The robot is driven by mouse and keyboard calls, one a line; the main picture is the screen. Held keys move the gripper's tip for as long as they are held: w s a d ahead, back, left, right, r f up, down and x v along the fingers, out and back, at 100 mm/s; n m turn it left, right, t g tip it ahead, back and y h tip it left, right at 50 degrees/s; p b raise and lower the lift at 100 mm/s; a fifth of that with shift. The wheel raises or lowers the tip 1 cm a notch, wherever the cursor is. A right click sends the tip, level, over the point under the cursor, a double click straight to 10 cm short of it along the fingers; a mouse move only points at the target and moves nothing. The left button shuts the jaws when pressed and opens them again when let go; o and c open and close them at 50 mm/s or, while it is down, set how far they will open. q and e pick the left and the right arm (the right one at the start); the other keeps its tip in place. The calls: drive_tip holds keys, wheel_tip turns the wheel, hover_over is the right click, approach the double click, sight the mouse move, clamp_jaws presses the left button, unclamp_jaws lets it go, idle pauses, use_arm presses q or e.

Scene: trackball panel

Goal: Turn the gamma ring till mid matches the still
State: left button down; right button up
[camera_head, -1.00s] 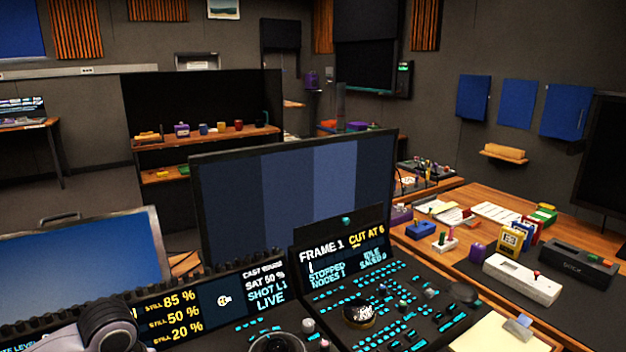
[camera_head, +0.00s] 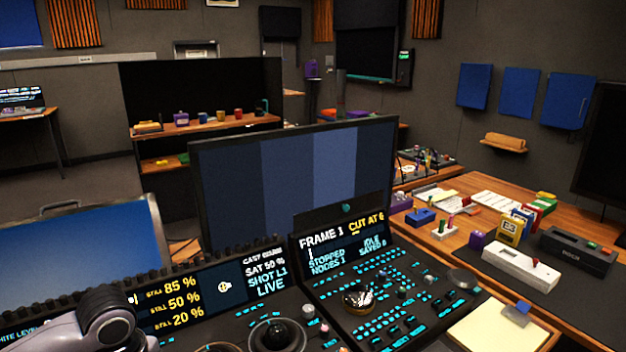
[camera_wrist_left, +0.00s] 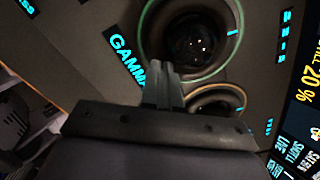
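In the left wrist view, a dark ball sits inside a round ring (camera_wrist_left: 226,62) with a green-lit edge, beside the cyan label GAMMA (camera_wrist_left: 125,56). My left gripper (camera_wrist_left: 163,70) appears shut, its two fingers together at the ring's lower rim. I cannot tell whether they touch it. A second, smaller ring (camera_wrist_left: 240,92) lies partly behind the gripper. In the head view the monitor (camera_head: 290,190) shows vertical bands of dark and lighter blue. The panel display (camera_head: 178,303) reads STILL 85 %, 50 % and 20 %. My right gripper is not in view.
A trackball (camera_head: 277,334) sits on the panel in the head view. A keyed control panel (camera_head: 375,300) with a shiny ball stands to its right. A notepad (camera_head: 497,328) and small devices lie on the right desk. A blue screen (camera_head: 85,245) stands at left.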

use_arm(q)
drive_tip(key=shift+s+a+f+m, duration=0.1)
drive_tip(key=shift+s+m, duration=0.05)
drive_tip(key=shift+m, duration=0.35)
drive_tip(key=shift+s+a+m+b, duration=0.25)
drive_tip(key=shift+a+m+b, duration=0.1)
drive_tip(key=shift+m, duration=0.65)
drive_tip(key=shift+s+a+m, duration=0.2)
drive_tip(key=shift+a+m, duration=0.15)
drive_tip(key=shift+m, duration=0.65)
drive_tip(key=shift+a+m+b, duration=0.3)
drive_tip(key=shift+m+b, duration=0.3)
drive_tip(key=shift+m, duration=0.2)
drive_tip(key=shift+r+p, duration=1.4)
drive_tip(key=shift+r, duration=0.35)
drive_tip(key=shift+r+p, duration=2.05)
drive_tip(key=shift+r, duration=0.8)
